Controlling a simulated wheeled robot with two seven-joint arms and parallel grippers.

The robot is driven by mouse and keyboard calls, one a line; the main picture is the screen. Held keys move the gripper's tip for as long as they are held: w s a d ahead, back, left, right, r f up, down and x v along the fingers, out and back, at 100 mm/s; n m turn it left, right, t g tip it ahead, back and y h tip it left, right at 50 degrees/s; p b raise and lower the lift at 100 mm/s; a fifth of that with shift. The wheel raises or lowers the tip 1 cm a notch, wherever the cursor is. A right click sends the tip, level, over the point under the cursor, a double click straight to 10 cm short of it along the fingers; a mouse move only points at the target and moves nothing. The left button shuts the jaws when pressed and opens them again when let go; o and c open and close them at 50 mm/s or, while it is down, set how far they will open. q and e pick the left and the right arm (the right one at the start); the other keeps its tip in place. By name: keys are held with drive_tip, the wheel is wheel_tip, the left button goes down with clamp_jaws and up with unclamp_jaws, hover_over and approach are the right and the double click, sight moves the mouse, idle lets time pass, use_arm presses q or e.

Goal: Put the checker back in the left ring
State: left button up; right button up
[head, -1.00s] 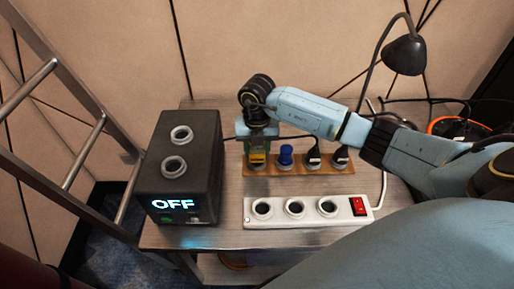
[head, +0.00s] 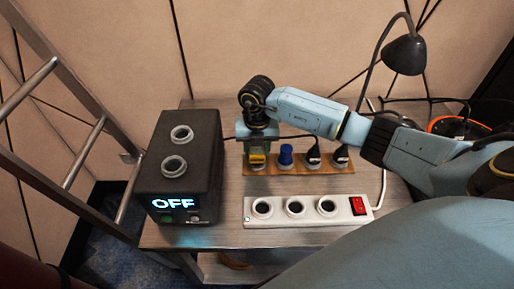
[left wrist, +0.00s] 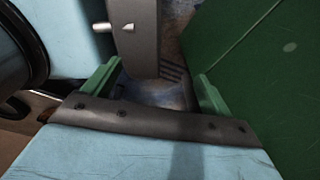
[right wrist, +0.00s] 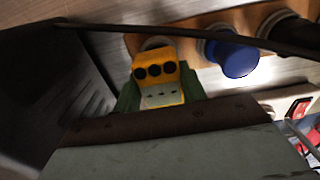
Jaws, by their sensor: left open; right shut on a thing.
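The yellow checker (head: 257,158) is at the left end of the wooden rack (head: 300,170). In the right wrist view the checker (right wrist: 158,78) shows a yellow face with dark round holes and a pale lower part. My right gripper (head: 258,147) is shut on it from above, a green finger on each side. The left ring (right wrist: 154,44) shows partly behind the checker; I cannot tell whether the checker is seated in it. My left gripper (left wrist: 158,75) shows only in its own wrist view, open and empty, away from the rack.
A blue plug (head: 285,155) and two black plugs (head: 313,154) fill the rack's other places. A white power strip (head: 280,222) with three round sockets and a red switch (head: 358,205) lies in front. A black box reading OFF (head: 175,178) stands left. A thin cable passes by the gripper.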

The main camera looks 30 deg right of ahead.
drive_tip(key=shift+f+b, duration=0.6)
drive_tip(key=shift+f, duration=0.3)
idle(0.6)
drive_tip(key=o, duration=1.7)
drive_tip(key=shift+c, duration=0.2)
drive_tip(key=shift+r, duration=0.1)
drive_tip(key=shift+r+p, duration=2.7)
drive_tip(key=shift+r, duration=0.25)
drive_tip(key=shift+f, duration=0.1)
